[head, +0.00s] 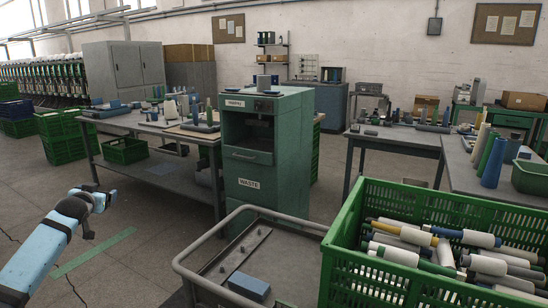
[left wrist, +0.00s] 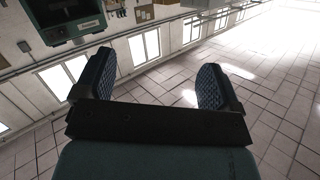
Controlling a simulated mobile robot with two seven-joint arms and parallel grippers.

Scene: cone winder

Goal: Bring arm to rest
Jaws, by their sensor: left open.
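My left arm, pale blue with a dark joint, reaches in from the lower left of the head view. My left gripper (head: 101,201) is at its end, in the air above the floor and clear of the furniture. It also shows in the left wrist view (left wrist: 154,80), with its two dark ridged fingers wide apart and nothing between them. My right gripper is in neither view.
A metal cart (head: 234,262) with a blue block (head: 249,286) stands front centre, beside a green crate (head: 344,262) of yarn cones. A green waste cabinet (head: 290,180) stands behind. A workbench (head: 160,173) is beyond my left gripper. Floor around that arm is open.

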